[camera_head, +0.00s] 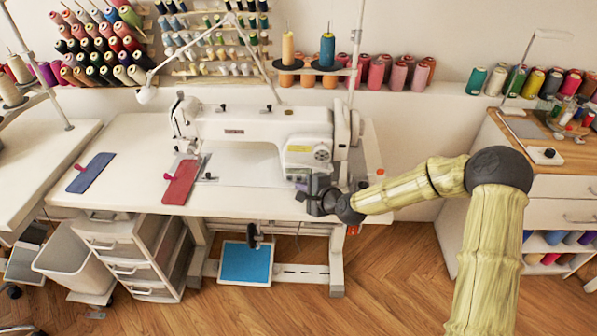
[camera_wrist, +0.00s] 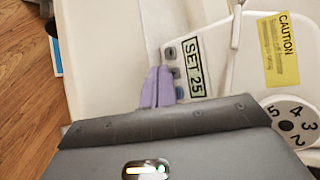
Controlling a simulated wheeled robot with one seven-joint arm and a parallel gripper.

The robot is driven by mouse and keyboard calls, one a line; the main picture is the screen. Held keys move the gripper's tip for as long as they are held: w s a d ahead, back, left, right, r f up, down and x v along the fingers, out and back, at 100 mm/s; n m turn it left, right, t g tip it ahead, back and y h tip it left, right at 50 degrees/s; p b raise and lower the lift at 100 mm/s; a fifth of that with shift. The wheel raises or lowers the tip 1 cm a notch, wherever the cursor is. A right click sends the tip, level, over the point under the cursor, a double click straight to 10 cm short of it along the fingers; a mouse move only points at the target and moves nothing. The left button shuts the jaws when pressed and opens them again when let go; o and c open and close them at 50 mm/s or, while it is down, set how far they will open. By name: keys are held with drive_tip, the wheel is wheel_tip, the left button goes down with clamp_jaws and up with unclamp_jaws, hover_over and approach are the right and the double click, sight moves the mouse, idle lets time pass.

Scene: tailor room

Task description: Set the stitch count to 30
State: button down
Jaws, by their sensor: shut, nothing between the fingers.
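The white sewing machine (camera_head: 262,128) stands on its white table. In the wrist view its panel has a display (camera_wrist: 193,66) reading "SET 25", with a column of small grey buttons along one edge; the top button (camera_wrist: 170,52) is clear of my fingers. My gripper (camera_wrist: 160,70) has its purple fingers shut with nothing between them. The fingertips are beside the button column, near the middle button (camera_wrist: 175,73); I cannot tell whether they touch it. In the head view my gripper (camera_head: 302,190) is low at the machine's right end, and the display is too small to read.
A numbered dial (camera_wrist: 291,124) and yellow caution label (camera_wrist: 278,48) are near the display. A red piece (camera_head: 181,184) and a blue piece (camera_head: 90,173) lie on the table's left. Thread spools stand behind. A wooden-topped cabinet (camera_head: 565,178) is at right.

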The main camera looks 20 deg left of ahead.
sight(301, 212)
drive_tip(key=shift+s, duration=0.1)
drive_tip(key=shift+s+d, duration=0.25)
drive_tip(key=shift+s, duration=0.7)
drive_tip(key=shift+s+d, duration=0.2)
drive_tip(key=shift+s, duration=0.75)
drive_tip(key=shift+s+d, duration=0.25)
drive_tip(key=shift+s, duration=0.7)
drive_tip(key=shift+p, duration=0.35)
idle(0.4)
